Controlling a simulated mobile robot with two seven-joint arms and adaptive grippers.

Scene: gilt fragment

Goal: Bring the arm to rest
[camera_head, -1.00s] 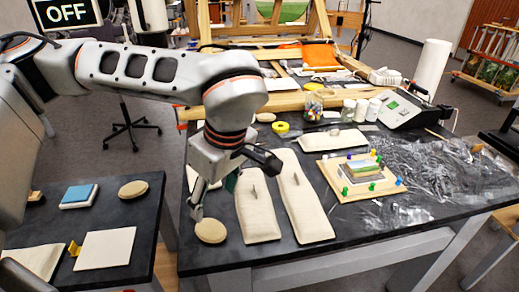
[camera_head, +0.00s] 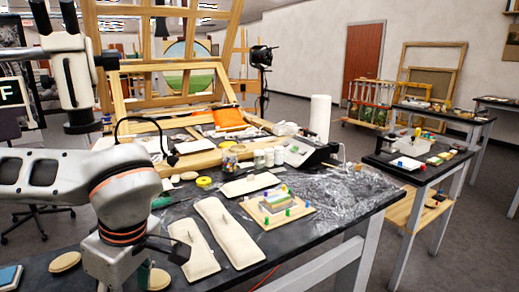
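My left arm comes in from the left over the near left end of the black worktable (camera_head: 345,197). Its wrist points down, and my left gripper (camera_head: 135,281) is at the bottom edge. The fingers are largely cut off or hidden, so their opening does not show. A beige oval pad (camera_head: 158,280) is beside the gripper; whether they touch is unclear. Nothing held is visible. My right gripper is not in view.
Two long cream sandbags (camera_head: 195,250) lie right of the wrist. A wooden board with coloured pins (camera_head: 277,207), jars (camera_head: 269,157), a grey device (camera_head: 303,152) and a white roll (camera_head: 320,117) stand farther back. Crumpled clear film (camera_head: 340,185) covers the right side. A wooden easel (camera_head: 170,60) rises behind.

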